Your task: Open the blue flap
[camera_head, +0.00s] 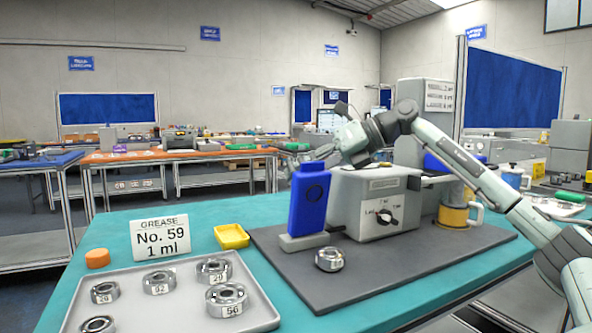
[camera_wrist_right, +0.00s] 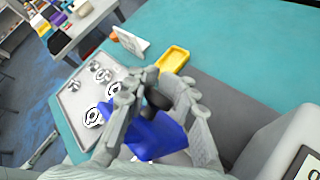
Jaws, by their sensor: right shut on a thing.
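The blue flap (camera_head: 309,203) stands upright on the left side of a grey machine (camera_head: 372,203) with a dial on its front. My right gripper (camera_head: 298,162) is at the top of the flap, its arm reaching in from the right over the machine. In the right wrist view, the right gripper's fingers (camera_wrist_right: 152,105) are shut on the blue flap (camera_wrist_right: 155,138), which partly hides behind them. My left gripper is in neither view.
A metal bearing (camera_head: 330,259) sits on the dark mat (camera_head: 400,268) in front of the machine. A grey tray (camera_head: 257,307) with several bearings, a yellow dish (camera_head: 232,236), an orange cap (camera_head: 97,258) and a grease sign (camera_head: 160,238) stand to the left. A yellow mug-like container (camera_head: 456,214) is to the right.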

